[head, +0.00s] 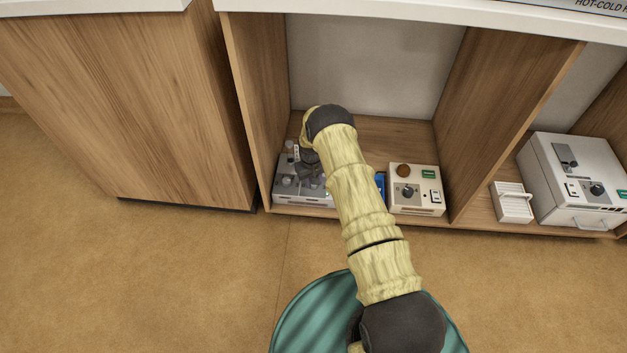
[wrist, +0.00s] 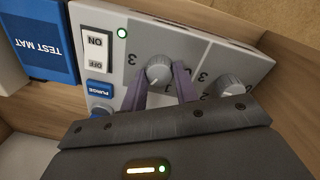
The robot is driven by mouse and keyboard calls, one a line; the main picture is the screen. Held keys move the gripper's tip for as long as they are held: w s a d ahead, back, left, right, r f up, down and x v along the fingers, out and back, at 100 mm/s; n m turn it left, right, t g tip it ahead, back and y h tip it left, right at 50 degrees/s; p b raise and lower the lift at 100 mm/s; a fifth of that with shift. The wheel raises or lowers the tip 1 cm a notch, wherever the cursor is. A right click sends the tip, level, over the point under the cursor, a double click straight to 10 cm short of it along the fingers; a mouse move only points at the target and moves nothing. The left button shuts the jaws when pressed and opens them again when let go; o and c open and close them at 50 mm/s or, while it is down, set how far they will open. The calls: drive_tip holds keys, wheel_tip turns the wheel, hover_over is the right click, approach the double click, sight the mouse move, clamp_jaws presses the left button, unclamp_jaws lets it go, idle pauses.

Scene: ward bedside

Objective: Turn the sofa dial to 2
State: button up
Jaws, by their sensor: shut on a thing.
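A grey control box (head: 290,193) with knobs stands on the cubby floor at the left. In the wrist view its panel (wrist: 200,45) shows upside down, with a round grey dial (wrist: 158,70) between my fingers and numerals around it. My gripper (wrist: 161,84) has purple fingers, one on each side of this dial, shut on it. A second dial (wrist: 230,88) sits to the right, free of the fingers. I cannot read a name for either dial or tell where the held dial points. In the head view my gripper (head: 312,172) is over the box, partly hidden by my arm.
The panel has an ON/OFF switch (wrist: 97,48), a lit green lamp (wrist: 122,32) and a blue PURGE button (wrist: 99,90). A blue TEST MAT (wrist: 40,42) lies beside it. A cream box (head: 415,201) stands right in the cubby. Wooden side walls (head: 255,110) bound the space.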

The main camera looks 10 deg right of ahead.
drive_tip(key=shift+s+d+f, duration=0.1)
drive_tip(key=shift+s+d, duration=0.15)
drive_tip(key=shift+s, duration=0.05)
drive_tip(key=o, duration=1)
drive_tip(key=shift+c, duration=0.2)
drive_tip(key=shift+w+a, duration=0.15)
wheel_tip(320, 180, up, 17)
drive_tip(key=p, duration=0.6)
drive_tip(key=shift+a+r, duration=0.2)
drive_tip(key=shift+a, duration=0.25)
drive_tip(key=shift+r, duration=0.15)
